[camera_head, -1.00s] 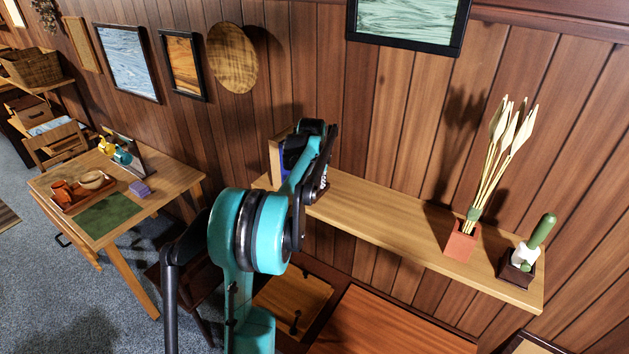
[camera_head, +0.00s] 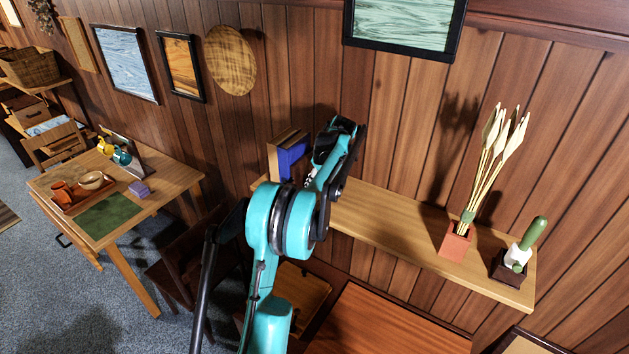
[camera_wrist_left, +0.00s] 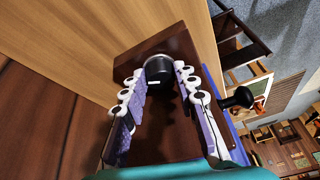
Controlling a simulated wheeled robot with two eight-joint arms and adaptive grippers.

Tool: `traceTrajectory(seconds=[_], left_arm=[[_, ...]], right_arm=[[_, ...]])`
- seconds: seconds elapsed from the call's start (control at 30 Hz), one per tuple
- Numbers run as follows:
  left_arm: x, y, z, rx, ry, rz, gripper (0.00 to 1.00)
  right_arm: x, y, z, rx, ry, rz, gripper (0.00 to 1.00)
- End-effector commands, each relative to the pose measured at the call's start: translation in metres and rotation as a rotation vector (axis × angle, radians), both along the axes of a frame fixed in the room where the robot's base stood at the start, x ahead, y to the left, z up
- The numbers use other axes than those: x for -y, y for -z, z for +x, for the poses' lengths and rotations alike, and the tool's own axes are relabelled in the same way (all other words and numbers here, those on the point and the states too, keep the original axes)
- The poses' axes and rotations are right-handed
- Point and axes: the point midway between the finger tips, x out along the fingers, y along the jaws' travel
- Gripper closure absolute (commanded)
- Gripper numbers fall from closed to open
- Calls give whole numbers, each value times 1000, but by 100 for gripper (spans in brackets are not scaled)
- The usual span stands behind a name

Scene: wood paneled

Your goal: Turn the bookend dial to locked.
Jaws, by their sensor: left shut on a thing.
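The bookend (camera_wrist_left: 180,42) is a dark brown wooden block on the shelf in the left wrist view. Its round black dial (camera_wrist_left: 158,68) bears a short white mark. My left gripper (camera_wrist_left: 158,75) has its two fingers on either side of the dial and is shut on it. In the head view my left gripper (camera_head: 335,145) is at the shelf, just right of the blue book (camera_head: 292,160). There the arm and gripper hide the bookend and dial. Any lettering for the dial's positions cannot be made out. My right gripper is not in view.
The shelf (camera_head: 390,225) is clear between the gripper and a red pot (camera_head: 456,243) of pale stems. A black knob (camera_wrist_left: 238,98) sticks out right of the fingers in the left wrist view.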

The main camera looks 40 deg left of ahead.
Motion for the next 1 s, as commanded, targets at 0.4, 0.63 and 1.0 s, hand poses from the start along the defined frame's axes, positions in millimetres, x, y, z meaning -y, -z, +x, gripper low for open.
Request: traceTrajectory(seconds=[0.4, 0.63, 1.0], left_arm=[[-1, -1, 4, 0, -358, -1, 100], [-1, -1, 5, 0, -484, -1, 100], [-1, 0, 5, 1, -562, -2, 100]], right_arm=[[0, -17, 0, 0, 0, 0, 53], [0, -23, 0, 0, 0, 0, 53], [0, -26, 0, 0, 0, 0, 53]])
